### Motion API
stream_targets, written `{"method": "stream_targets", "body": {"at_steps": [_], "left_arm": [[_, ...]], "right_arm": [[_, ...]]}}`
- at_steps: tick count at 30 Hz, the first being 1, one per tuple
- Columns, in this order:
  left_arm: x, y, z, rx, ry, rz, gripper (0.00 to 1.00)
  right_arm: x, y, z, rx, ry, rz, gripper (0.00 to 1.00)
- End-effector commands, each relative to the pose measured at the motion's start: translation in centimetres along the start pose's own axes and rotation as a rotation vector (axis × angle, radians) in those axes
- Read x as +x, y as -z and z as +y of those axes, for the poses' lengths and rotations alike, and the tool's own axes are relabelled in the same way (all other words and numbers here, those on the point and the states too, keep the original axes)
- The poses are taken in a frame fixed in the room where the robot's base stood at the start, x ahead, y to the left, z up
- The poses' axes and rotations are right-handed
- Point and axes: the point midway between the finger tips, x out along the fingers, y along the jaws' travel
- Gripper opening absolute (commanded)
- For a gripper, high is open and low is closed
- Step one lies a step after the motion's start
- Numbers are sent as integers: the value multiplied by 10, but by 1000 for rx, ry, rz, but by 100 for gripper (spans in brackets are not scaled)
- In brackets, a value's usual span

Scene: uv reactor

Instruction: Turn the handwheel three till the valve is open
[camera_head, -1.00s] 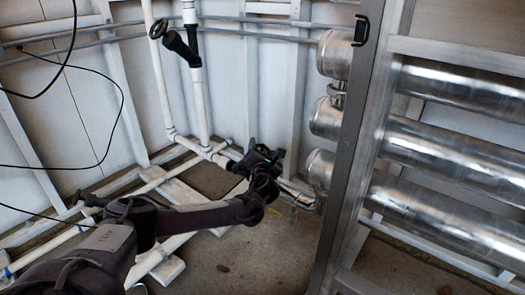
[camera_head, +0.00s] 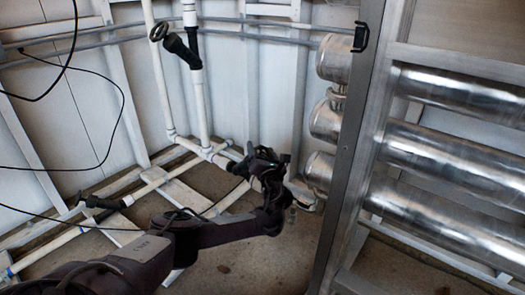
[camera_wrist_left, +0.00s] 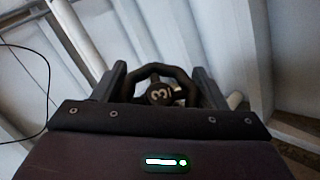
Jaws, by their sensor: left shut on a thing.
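Handwheel three is a dark, round wheel (camera_wrist_left: 147,73) with a white "3" on its hub, seen in the left wrist view. It sits between the two fingers of my left gripper (camera_wrist_left: 158,77), one on each side of the rim. The gripper is shut on the wheel. In the head view my left gripper (camera_head: 268,165) is low at the centre, by the white pipes, and it and the arm hide most of the wheel. I cannot tell from these frames how far the valve is open. My right gripper is not in view.
Another black handwheel valve (camera_head: 182,48) is on the upper white pipes. A black valve handle (camera_head: 102,202) is at the lower left. Steel cylinders (camera_head: 447,152) and a grey frame post (camera_head: 345,150) stand at the right. A black cable (camera_head: 120,95) hangs at the left.

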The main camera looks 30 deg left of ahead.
Motion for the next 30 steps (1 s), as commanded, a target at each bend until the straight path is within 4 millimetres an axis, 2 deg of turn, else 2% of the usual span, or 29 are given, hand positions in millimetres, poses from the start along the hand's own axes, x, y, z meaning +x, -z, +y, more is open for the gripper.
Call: {"method": "stream_targets", "body": {"at_steps": [7, 18, 30], "left_arm": [[-1, 6, 4, -85, -174, 4, 43], [-2, 8, 8, -156, -316, 3, 43], [-1, 7, 12, -173, -359, 6, 43]], "right_arm": [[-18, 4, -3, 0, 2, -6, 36], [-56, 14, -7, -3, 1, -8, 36], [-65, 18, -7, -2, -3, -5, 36]]}}
